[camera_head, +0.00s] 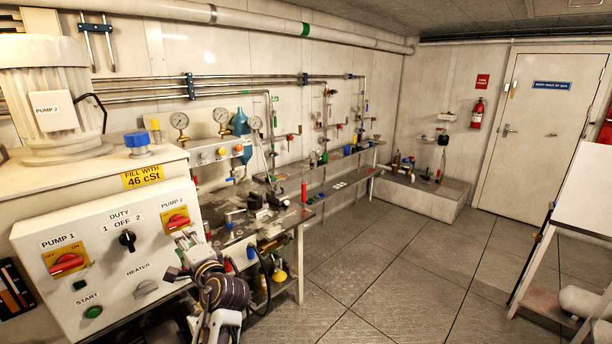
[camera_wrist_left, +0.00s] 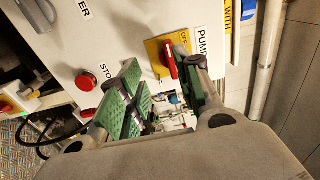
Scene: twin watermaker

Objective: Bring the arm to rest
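My left gripper (camera_head: 182,257) is in front of the white control panel (camera_head: 105,285), just below the PUMP 2 switch. The arm comes up from the bottom of the head view. In the left wrist view the gripper (camera_wrist_left: 158,58) has its green-padded fingers apart, with nothing held between them. The red PUMP 2 switch (camera_head: 178,221) on its yellow plate shows above the gripper. It also shows in the wrist view (camera_wrist_left: 168,60), beyond the fingers. I cannot tell whether a finger touches the panel. My right gripper is not in view.
A PUMP 1 switch (camera_head: 67,263), DUTY knob (camera_head: 127,240), HEATER knob (camera_head: 146,289) and green START button (camera_head: 94,312) are on the panel. A red stop button (camera_wrist_left: 84,82) shows in the wrist view. A cluttered workbench (camera_head: 240,235) stands right of the panel.

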